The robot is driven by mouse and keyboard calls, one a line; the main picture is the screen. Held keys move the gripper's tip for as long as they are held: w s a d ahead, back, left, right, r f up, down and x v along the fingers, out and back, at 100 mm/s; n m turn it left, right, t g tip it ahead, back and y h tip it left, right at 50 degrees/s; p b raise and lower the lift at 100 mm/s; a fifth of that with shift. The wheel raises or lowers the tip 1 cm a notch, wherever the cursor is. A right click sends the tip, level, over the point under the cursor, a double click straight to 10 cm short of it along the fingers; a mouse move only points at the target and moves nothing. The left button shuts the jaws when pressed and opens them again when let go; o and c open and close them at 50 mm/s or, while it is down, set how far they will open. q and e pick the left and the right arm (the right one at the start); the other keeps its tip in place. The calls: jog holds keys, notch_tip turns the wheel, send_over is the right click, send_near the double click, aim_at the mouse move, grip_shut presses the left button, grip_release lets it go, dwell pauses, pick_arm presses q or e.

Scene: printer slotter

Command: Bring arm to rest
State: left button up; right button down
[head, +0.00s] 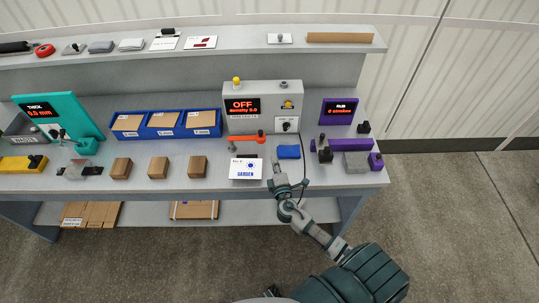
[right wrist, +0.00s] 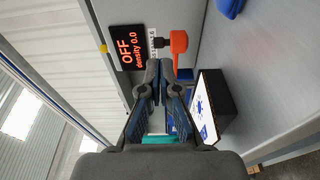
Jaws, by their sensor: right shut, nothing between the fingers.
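My right arm comes in from the lower right in the head view. Its gripper (head: 277,166) is over the front part of the workbench (head: 333,177), between the white GARDEN card (head: 245,169) and the blue block (head: 288,152). In the right wrist view the gripper (right wrist: 159,75) has its fingers together with nothing between them. Ahead of it is the grey machine, whose display (right wrist: 129,48) reads OFF, density 0.0. The orange lever (right wrist: 179,45) and the GARDEN card (right wrist: 207,108) on a dark block are close by. My left gripper is not in view.
The grey machine (head: 262,91) stands behind the gripper. Blue bins (head: 167,132), several brown blocks (head: 158,167) and a teal device (head: 67,110) are to the left. A purple tool (head: 340,145) and grey block (head: 356,162) are to the right. Open floor (head: 450,220) lies right of the bench.

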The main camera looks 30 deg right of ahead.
jog(key=s+a+f+m+g+y, duration=0.1)
jog(key=s+a+f+m+g, duration=0.3)
jog(key=s, duration=0.4)
jog(key=s+a+f+m+g+y, duration=0.1)
jog(key=s+a+f+m+g, duration=0.1)
jog(key=s+f+m+g, duration=0.5)
jog(key=s+a+r+g+y, duration=0.2)
jog(key=s+a+y, duration=0.3)
jog(key=s+a, duration=0.75)
notch_tip(320, 180, down, 26)
jog(key=s+d+r+g, duration=0.1)
jog(key=s+d, duration=0.1)
jog(key=s, duration=0.1)
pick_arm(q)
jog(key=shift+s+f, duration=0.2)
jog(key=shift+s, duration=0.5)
pick_arm(e)
jog(key=s+d+f, duration=0.1)
jog(key=s+f, duration=0.8)
jog(key=s+d+f+g, duration=0.1)
jog(key=s+d+f, duration=0.1)
jog(key=s+f, duration=0.6)
jog(key=shift+s+d+f+g, duration=0.25)
jog(key=shift+s+f+g, duration=0.1)
jog(key=shift+s, duration=0.1)
